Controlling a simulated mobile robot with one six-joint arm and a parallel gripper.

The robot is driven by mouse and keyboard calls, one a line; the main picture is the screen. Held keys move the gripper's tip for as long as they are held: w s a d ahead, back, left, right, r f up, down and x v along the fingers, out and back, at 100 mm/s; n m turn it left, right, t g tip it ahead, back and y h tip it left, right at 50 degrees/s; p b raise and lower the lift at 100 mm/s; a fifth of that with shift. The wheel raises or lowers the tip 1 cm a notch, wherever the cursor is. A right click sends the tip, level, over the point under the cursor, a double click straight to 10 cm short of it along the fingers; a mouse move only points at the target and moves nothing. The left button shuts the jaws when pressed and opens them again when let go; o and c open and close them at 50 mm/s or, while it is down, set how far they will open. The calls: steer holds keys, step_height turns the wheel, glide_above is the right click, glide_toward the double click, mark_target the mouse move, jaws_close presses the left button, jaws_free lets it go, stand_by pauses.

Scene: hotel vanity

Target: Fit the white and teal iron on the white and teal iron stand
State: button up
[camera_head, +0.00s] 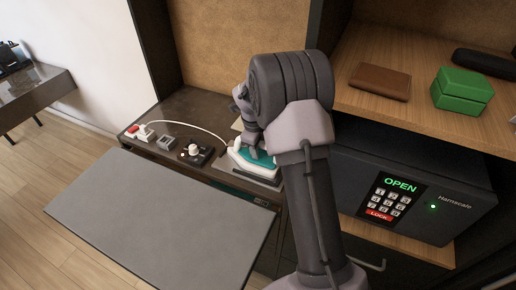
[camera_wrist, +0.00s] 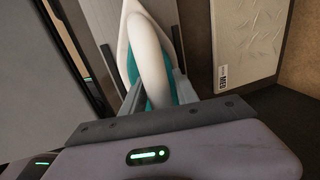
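The white and teal iron (camera_head: 250,158) is on the dark counter in the head view, partly behind my arm. In the wrist view the iron (camera_wrist: 135,22) points away from me, its white handle running down toward my gripper. My gripper (camera_wrist: 158,88) has one finger on each side of the handle. The fingers are very near the handle, but I cannot tell whether they press on it. A pale base with a teal part (camera_head: 258,176) shows under the iron; I cannot tell whether it is the stand.
A white cord runs from the iron to a plug by a red switch (camera_head: 132,130). A small black device (camera_head: 190,152) stands left of the iron. A grey panel (camera_head: 150,215) lies in front. The safe (camera_head: 400,190) and a shelf with a brown wallet (camera_head: 380,81) and green box (camera_head: 462,90) are right.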

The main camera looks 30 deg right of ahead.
steer(key=shift+o, duration=0.9)
step_height(320, 180, up, 16)
steer(key=s+a+r+p, duration=0.1)
steer(key=s+a+p, duration=0.1)
steer(key=a+p, duration=0.15)
steer(key=s+a+r+n+t+y+b, duration=0.1)
steer(key=s+a+r+n+b, duration=0.1)
steer(key=s+a+r+n, duration=0.35)
steer(key=s+a+f+n+t+y+b, duration=0.1)
steer(key=s+a+n+b, duration=0.1)
steer(key=s+a+n, duration=0.3)
steer(key=s+a+f+n+t+y+b, duration=0.1)
steer(key=s+a+n, duration=0.5)
steer(key=s+n, duration=0.7)
steer(key=s+t+b, duration=0.1)
steer(key=s, duration=0.4)
steer(key=shift+s+f+y, duration=0.25)
steer(key=shift+f+y, duration=0.15)
steer(key=shift+a+n, duration=0.1)
steer(key=shift+n, duration=0.15)
